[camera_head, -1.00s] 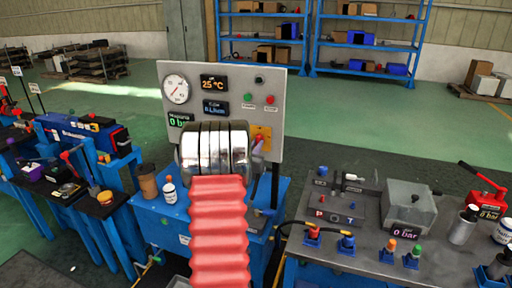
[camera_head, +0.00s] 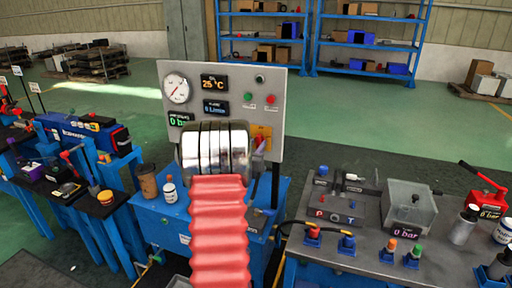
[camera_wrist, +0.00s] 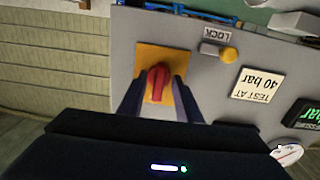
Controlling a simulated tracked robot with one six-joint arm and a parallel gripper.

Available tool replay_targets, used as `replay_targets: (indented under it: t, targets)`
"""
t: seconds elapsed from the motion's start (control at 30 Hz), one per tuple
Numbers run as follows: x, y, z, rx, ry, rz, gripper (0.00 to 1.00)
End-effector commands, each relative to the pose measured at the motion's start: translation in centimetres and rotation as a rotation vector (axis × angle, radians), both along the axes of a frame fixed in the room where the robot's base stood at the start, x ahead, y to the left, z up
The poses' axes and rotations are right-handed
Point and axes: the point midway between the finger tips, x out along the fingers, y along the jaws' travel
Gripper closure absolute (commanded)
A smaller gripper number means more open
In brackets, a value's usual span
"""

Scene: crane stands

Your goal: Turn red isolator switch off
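The red isolator switch (camera_wrist: 157,83) sits on a yellow plate (camera_wrist: 150,58) on the grey panel. In the wrist view its red handle lies between the two dark fingers of my gripper (camera_wrist: 158,92). Yellow plate shows beside the handle, so the fingers look open and apart from it. Contact cannot be told for certain. In the head view the switch (camera_head: 259,141) and its yellow plate (camera_head: 264,131) show at the panel's lower right, partly hidden by my wrist and gripper (camera_head: 259,155).
The grey panel (camera_head: 228,95) carries a gauge (camera_head: 176,88), displays and green and red buttons. The wrist view shows a yellow knob (camera_wrist: 229,55) near a LOCK label. A bench (camera_head: 375,255) with hydraulic parts stands at the right.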

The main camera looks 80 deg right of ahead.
Motion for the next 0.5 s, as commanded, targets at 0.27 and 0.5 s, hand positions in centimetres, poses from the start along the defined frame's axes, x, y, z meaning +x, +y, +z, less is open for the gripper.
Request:
replay_targets:
  t: [0.27,0.5]
  targets:
    - [0.1,0.6,0.1,-0.002,-0.001,0.000,0.69]
    - [0.3,3.3,0.1,-0.001,-0.002,0.000,0.69]
